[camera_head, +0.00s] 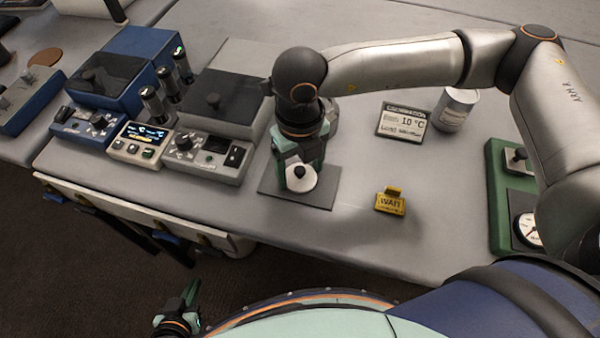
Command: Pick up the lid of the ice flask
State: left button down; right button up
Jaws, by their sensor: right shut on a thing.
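The white round lid (300,184) with a black knob is over a dark grey square mat (268,187) on the bench. My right gripper (300,172) reaches down from above and is shut on the lid at its knob. The gripper and wrist hide part of the lid, and I cannot tell whether it touches the mat. A grey rounded object (332,113) shows partly behind my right wrist; I cannot tell whether it is the flask. My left gripper (190,291) is low at the left, in front of the bench and empty; its jaw gap is unclear.
Blue and grey instruments (205,145) with dials stand left of the mat. A yellow sign (390,201), a display card (404,121) and a white can (458,110) stand to the right. A green gauge unit (497,190) is at the far right. Bench between mat and sign is clear.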

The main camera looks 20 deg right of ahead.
jog(key=c, duration=0.5)
jog(key=shift+r, duration=0.1)
